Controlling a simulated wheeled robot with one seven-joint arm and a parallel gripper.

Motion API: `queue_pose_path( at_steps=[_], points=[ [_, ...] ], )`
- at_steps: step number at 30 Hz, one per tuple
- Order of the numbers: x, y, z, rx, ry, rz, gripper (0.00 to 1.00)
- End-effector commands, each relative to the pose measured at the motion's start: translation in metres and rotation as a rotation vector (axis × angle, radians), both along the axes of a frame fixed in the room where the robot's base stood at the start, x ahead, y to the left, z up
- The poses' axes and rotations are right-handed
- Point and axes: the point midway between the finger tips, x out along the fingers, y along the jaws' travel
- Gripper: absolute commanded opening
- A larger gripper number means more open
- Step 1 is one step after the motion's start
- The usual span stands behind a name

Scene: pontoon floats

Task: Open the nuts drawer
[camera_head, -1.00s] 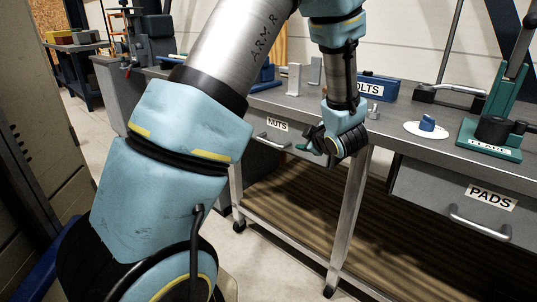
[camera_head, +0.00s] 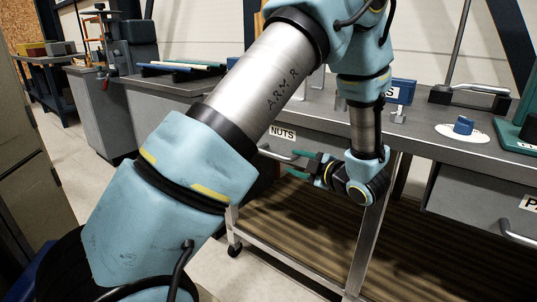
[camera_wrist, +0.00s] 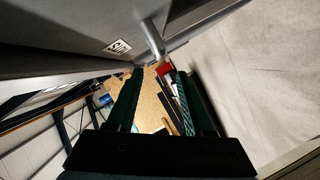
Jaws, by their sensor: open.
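The nuts drawer (camera_head: 318,147) is a grey drawer under the workbench top and looks shut. Its white NUTS label (camera_head: 283,134) and metal bar handle (camera_head: 277,153) show left of my gripper. My gripper (camera_head: 293,164) has green fingers, open and empty, pointing left beside the right end of the handle. In the wrist view, the handle (camera_wrist: 152,38) lies just beyond the fingertips (camera_wrist: 157,78), roughly in line with the gap. The drawer front (camera_wrist: 75,35) and its label (camera_wrist: 118,47) are at upper left. I cannot tell whether a finger touches the handle.
A second drawer (camera_head: 475,200) with a handle is at right. The bench leg (camera_head: 372,230) stands below my gripper.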

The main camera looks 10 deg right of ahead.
Motion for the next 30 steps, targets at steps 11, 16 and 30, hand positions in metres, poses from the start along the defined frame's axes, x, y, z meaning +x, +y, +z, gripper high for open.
queue_pose_path(
  at_steps=[11,16,30],
  points=[
    [0.053,0.026,-0.012,0.0,0.0,0.006,0.52],
    [0.077,0.037,-0.018,0.001,0.0,0.002,0.52],
    [0.094,0.044,-0.023,0.0,0.001,0.001,0.52]
  ],
)
